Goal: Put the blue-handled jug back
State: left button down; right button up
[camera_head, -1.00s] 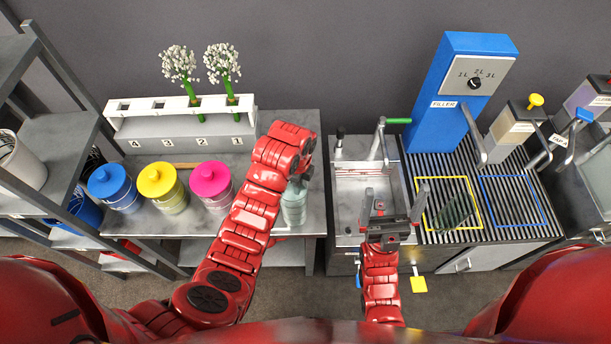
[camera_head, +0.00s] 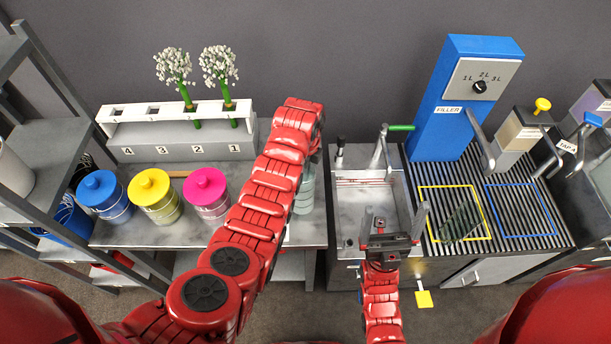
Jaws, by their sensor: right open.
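I cannot make out a jug with a blue handle for certain. A pale grey-green glass vessel (camera_head: 306,190) stands at the right end of the left bench, partly hidden by my left arm; no handle shows on it. A dark green see-through vessel (camera_head: 459,222) is inside the yellow square on the striped drain top. My left arm reaches up across the bench, and its gripper is hidden behind it. My right gripper (camera_head: 393,218) is open and empty, over the front of the sink, left of the yellow square.
Blue (camera_head: 103,196), yellow (camera_head: 155,197) and pink (camera_head: 207,196) lidded jars stand on the left bench. A numbered rack (camera_head: 180,140) behind holds two white flower bunches. The blue filler (camera_head: 462,100) stands behind the drain top. The blue square (camera_head: 519,212) is empty.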

pick_arm(q)
jog(key=shift+s+f+p, duration=0.1)
jog(key=shift+f+p, duration=0.5)
jog(key=shift+f, duration=0.7)
jog(key=c, duration=1.1)
grip_release()
